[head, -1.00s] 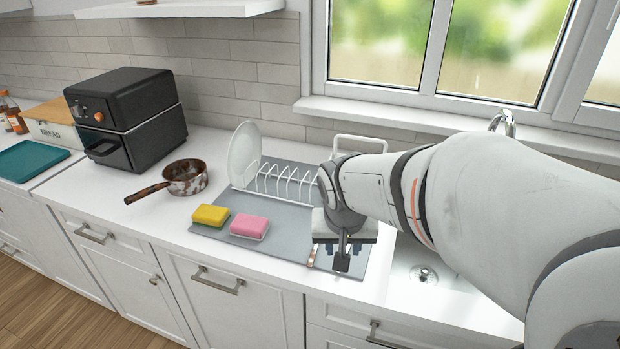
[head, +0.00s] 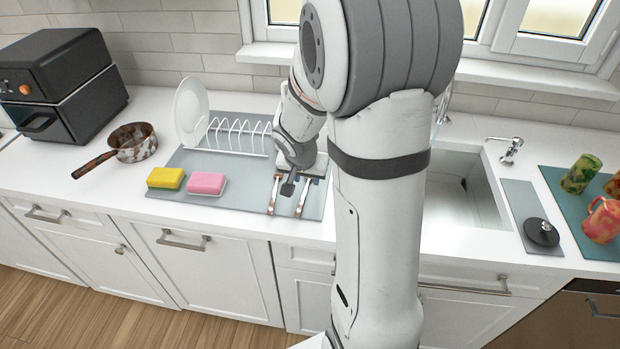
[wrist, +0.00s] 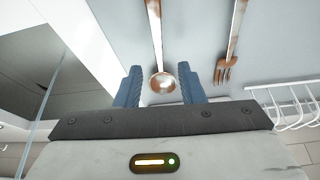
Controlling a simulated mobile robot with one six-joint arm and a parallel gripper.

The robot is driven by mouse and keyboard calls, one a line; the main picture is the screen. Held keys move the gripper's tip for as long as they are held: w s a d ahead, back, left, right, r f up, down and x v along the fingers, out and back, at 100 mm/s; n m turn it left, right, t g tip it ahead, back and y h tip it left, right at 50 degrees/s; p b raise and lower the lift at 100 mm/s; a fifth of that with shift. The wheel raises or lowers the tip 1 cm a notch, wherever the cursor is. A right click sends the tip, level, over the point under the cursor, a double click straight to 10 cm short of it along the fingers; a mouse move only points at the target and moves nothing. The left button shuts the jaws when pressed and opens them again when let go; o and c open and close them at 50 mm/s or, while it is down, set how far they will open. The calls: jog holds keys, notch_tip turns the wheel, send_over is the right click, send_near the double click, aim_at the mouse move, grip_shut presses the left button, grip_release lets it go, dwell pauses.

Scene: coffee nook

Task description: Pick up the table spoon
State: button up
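The table spoon (wrist: 155,30) lies on the grey mat, its metal bowl between my gripper's fingers in the wrist view and its handle running to the top edge. In the head view its handle (head: 304,198) points toward the counter's front; its bowl end is hidden by my gripper. My gripper (wrist: 159,68) is open, with a blue finger on each side of the spoon bowl, and looks empty. It also shows in the head view (head: 291,185), over the mat. I cannot tell its exact height.
A fork (wrist: 229,48) lies beside the spoon, on the dish rack side. The white rack (head: 238,137) holds a plate. Yellow (head: 165,178) and pink (head: 207,183) sponges sit on the mat (head: 240,197). A sink (head: 465,200) lies to the right.

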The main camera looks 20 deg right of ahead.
jog(key=shift+x, duration=0.95)
jog(key=shift+f+b, duration=0.1)
jog(key=shift+b, duration=0.2)
grip_shut()
